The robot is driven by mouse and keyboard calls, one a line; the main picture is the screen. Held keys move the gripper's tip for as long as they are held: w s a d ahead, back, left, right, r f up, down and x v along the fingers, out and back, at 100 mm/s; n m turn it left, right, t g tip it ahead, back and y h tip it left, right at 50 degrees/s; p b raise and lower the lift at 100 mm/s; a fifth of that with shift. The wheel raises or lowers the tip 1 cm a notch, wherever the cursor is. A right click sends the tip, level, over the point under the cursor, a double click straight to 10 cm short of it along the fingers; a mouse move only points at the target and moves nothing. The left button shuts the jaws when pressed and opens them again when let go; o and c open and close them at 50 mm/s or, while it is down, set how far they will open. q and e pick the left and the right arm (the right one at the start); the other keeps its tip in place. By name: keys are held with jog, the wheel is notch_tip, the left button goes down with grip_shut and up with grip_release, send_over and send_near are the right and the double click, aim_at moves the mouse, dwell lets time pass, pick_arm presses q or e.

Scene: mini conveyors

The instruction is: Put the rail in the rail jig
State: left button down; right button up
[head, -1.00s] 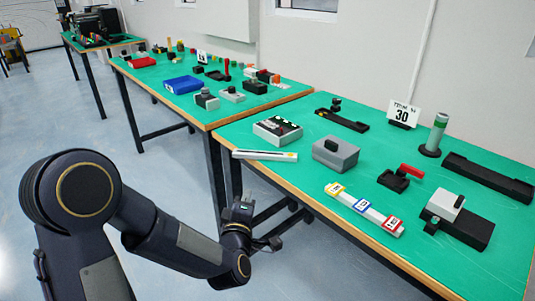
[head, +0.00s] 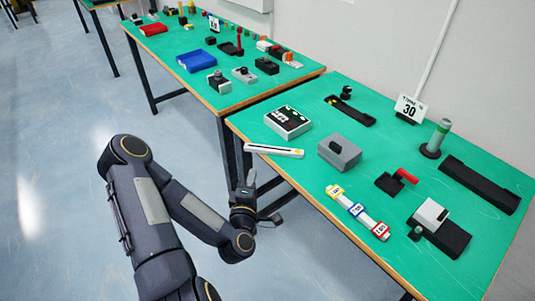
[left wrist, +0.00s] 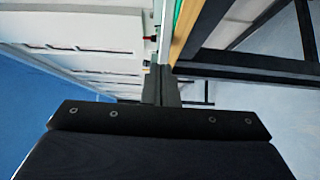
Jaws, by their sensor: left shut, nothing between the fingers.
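Two white bars could be the rail, and I cannot tell which. Another white bar (head: 370,220) with yellow, blue and red labelled pieces lies near the front edge. The rail jig may be the long black tray (head: 480,184) at the right, but I cannot be sure. My left gripper (head: 250,180) is shut and empty, off the table, below the plain bar's left end. Its fingers (left wrist: 166,84) show in the left wrist view. My right gripper is out of view.
The right table (head: 300,180) also holds a grey box (head: 339,151), a control box (head: 288,122), a grey-green cylinder (head: 437,138) and a number 30 sign (head: 408,108). A second table (head: 195,95) with many small items stands behind at left.

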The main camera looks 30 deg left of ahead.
aim_at(275, 152)
pick_arm(q)
jog(key=w, duration=0.3)
jog(key=w+p, duration=0.1)
jog(key=w, duration=0.2)
jog(key=w+p, duration=0.1)
jog(key=w, duration=0.2)
jog(key=shift+a, duration=0.25)
jog(key=shift+w+d+f, duration=0.1)
jog(key=shift+w+d, duration=0.1)
jog(key=shift+w, duration=0.2)
jog(key=w, duration=0.1)
jog(key=w+d+b, duration=0.1)
jog(key=shift+w+d, duration=0.1)
jog(key=shift+w, duration=0.25)
